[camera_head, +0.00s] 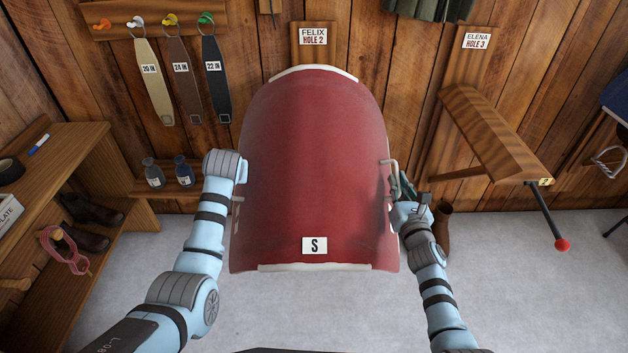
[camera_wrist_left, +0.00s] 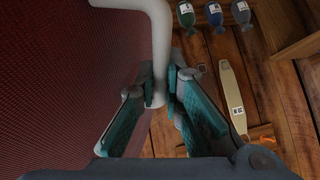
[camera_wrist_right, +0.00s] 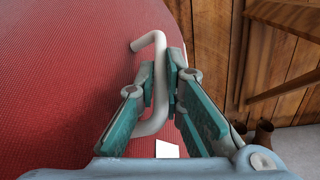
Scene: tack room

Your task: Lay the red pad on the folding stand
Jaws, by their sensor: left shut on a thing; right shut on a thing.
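The red pad (camera_head: 312,170) is a large curved sheet with pale end strips and an "S" label, held up in front of me. My right gripper (camera_head: 400,190) is at its right edge; the right wrist view shows its fingers (camera_wrist_right: 171,85) shut on the pad's white handle (camera_wrist_right: 152,115). My left gripper's fingers are hidden by the pad's left edge in the head view; the left wrist view shows them (camera_wrist_left: 162,90) shut on the other white handle (camera_wrist_left: 158,35).
A wooden wall rack (camera_head: 495,135) under the "ELENA HOLE 3" sign juts out at right, with a red-knobbed rod (camera_head: 562,244). A wooden bench with boots (camera_head: 90,210) is at left. Straps (camera_head: 184,80) hang on the back wall. Grey floor (camera_head: 520,310) is clear at right front.

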